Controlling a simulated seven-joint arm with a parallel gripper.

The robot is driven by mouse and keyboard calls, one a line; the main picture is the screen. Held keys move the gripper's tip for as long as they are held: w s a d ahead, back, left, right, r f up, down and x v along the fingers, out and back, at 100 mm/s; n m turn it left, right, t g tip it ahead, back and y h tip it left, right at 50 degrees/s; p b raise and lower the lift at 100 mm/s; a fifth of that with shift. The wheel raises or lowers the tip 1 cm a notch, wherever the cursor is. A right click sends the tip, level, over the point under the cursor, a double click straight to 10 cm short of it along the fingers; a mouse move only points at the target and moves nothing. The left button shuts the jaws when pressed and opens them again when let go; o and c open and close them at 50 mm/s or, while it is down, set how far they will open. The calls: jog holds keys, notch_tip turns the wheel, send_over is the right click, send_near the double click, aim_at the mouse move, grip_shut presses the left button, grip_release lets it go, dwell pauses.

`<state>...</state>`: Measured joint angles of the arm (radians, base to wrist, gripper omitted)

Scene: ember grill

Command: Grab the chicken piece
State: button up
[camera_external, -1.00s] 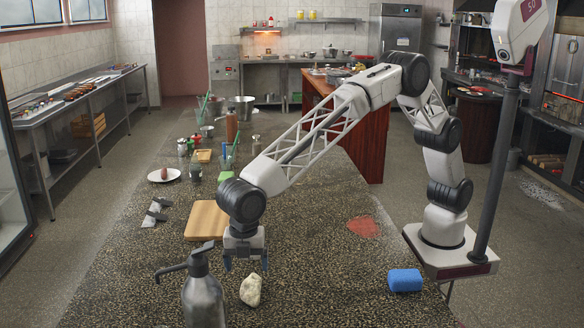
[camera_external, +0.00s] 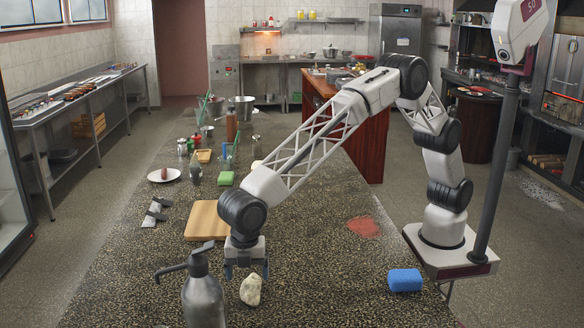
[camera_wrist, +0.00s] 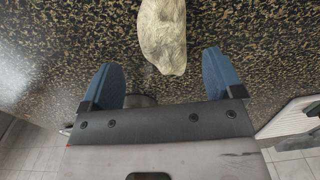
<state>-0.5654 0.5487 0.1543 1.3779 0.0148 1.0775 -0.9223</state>
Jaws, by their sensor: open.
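A pale, lumpy piece (camera_external: 250,291), which looks like the chicken piece, lies on the dark speckled counter (camera_external: 320,290) in the external view. In the wrist view the piece (camera_wrist: 162,35) is at the top centre, its near end just beyond the gap between the fingers. My gripper (camera_external: 246,272) points down just behind the piece, low over the counter. Its two blue fingers (camera_wrist: 162,75) are spread apart with nothing between them in the wrist view. I cannot tell whether a finger touches the piece.
A metal pump bottle (camera_external: 203,297) stands close to the left of the piece. The counter between the piece and the sponge is clear.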

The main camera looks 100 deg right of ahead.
aim_at(250, 286)
jog(key=shift+s+a+f, duration=0.1)
jog(key=shift+f, duration=1.2)
jog(key=shift+s+a+f, duration=0.1)
jog(key=shift+f, duration=1.2)
jog(key=shift+d, duration=0.1)
jog(key=c, duration=1.1)
jog(key=shift+r, duration=0.2)
